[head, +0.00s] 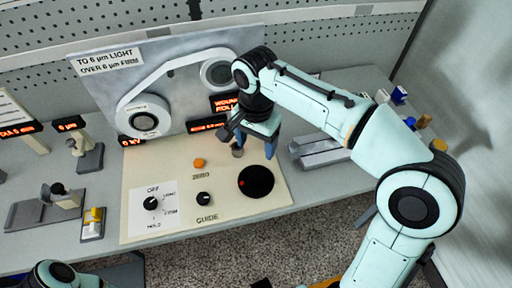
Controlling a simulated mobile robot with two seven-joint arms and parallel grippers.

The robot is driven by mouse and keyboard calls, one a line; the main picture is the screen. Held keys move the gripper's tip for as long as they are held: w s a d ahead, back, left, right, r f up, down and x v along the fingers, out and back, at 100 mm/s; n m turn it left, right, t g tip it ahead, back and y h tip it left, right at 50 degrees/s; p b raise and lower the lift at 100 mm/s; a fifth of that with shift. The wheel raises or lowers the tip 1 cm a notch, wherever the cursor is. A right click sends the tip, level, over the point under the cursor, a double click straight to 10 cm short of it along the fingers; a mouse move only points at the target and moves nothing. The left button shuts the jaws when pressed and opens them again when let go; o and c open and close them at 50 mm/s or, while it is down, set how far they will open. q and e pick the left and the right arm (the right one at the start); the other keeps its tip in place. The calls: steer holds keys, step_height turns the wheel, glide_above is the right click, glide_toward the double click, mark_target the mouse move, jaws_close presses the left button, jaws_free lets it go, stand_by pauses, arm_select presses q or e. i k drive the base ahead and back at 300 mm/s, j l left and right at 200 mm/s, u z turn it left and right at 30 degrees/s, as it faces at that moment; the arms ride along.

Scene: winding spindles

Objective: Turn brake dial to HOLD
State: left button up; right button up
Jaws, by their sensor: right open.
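The brake dial (151,203) is a black round knob on a white plate marked OFF at the top, LIGHT and FIRM on the right and HOLD at the bottom. It stands uncovered at the left of the cream panel (268,196). Its pointer is too small to read surely. My right gripper (255,152) is open above the back right of the panel, pointing down, well to the right of and behind the dial. It is apart from the dial. Part of my left arm shows at the bottom left, but its gripper is out of view.
A smaller GUIDE knob (204,198), an orange button (199,163) and a large black disc (256,181) share the panel. A yellow-topped switch (94,222) stands left of it. Behind rises a grey board with two spindles (143,121). The space above the dial is clear.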

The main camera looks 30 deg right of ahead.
mark_target(150, 203)
steer(key=k, duration=1)
